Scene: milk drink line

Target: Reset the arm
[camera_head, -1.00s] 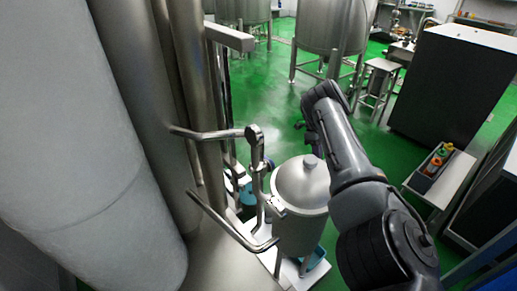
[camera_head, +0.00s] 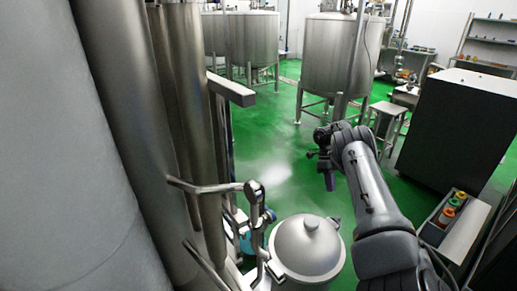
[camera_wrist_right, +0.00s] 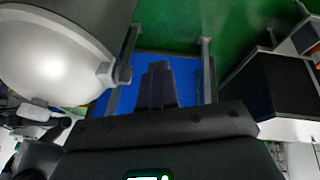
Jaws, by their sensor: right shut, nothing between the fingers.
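My right arm reaches in from the lower right of the head view. Its gripper (camera_head: 329,181) hangs down over the green floor, beyond the lidded metal can (camera_head: 307,254). In the right wrist view the two dark fingers of the right gripper (camera_wrist_right: 161,75) are together with nothing between them. The gripper is apart from the can and touches nothing that I can see. My left gripper is in neither view.
A steel bar frame (camera_head: 215,188) stands left of the can, beside large metal columns. Steel tanks (camera_head: 336,60) and a small stool (camera_head: 386,125) stand behind. Green floor between is clear.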

